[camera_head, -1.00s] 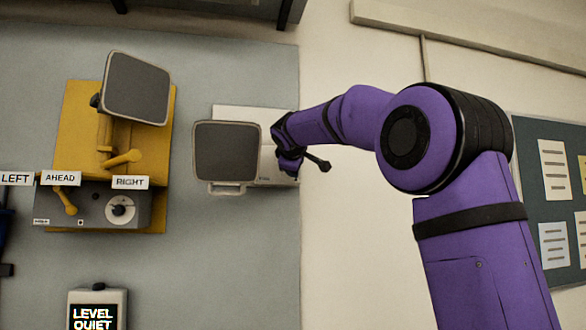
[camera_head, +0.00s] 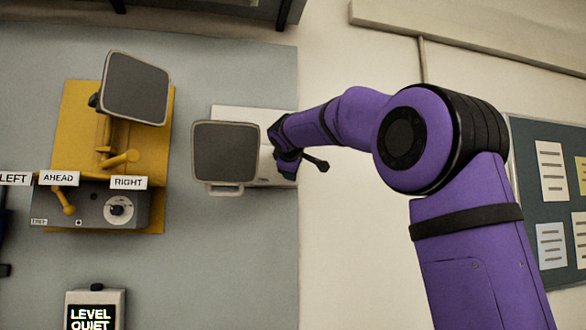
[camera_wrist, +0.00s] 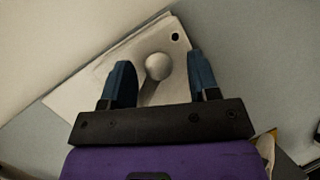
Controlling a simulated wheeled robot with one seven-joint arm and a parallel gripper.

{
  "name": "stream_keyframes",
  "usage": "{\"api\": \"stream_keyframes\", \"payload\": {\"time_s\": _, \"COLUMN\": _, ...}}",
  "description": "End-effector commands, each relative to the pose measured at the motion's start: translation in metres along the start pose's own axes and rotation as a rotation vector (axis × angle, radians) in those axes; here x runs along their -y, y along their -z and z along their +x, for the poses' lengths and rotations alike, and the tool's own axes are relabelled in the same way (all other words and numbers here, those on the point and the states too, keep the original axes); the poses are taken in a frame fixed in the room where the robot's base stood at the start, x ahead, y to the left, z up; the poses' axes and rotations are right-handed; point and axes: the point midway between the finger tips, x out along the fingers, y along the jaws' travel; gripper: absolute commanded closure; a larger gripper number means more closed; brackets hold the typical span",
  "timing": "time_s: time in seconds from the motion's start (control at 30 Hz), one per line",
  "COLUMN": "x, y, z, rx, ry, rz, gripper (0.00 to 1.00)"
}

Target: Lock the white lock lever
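The white lock lever (camera_wrist: 158,67), with a round knob end and a short shaft, shows in the wrist view against its white plate (camera_wrist: 84,92). My gripper (camera_wrist: 160,66) is open, with one blue finger on each side of the knob. A gap shows on both sides of the knob, though depth is hard to judge. In the head view the white plate (camera_head: 230,112) is partly behind a grey-faced panel (camera_head: 226,151) and my gripper (camera_head: 279,150) is at its right side. The lever is hidden there.
A yellow unit (camera_head: 75,115) with a tilted grey panel (camera_head: 136,88), yellow levers and a dial (camera_head: 119,209) is on the wall at left. A "LEVEL QUIET" box (camera_head: 95,312) is below. Bare wall (camera_head: 350,260) lies right of the plate.

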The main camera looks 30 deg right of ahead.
Motion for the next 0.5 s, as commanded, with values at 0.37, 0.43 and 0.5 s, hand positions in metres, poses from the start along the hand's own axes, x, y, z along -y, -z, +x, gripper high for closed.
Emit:
{"api": "stream_keyframes", "payload": {"time_s": 0.37, "x": -0.002, "y": 0.0, "z": -0.028, "rx": -0.003, "ry": -0.002, "rz": 0.001, "gripper": 0.45}}
{"api": "stream_keyframes", "payload": {"time_s": 0.43, "x": -0.002, "y": 0.0, "z": -0.041, "rx": -0.003, "ry": -0.002, "rz": 0.002, "gripper": 0.45}}
{"api": "stream_keyframes", "payload": {"time_s": 0.5, "x": -0.001, "y": 0.0, "z": -0.055, "rx": -0.003, "ry": -0.002, "rz": 0.001, "gripper": 0.45}}
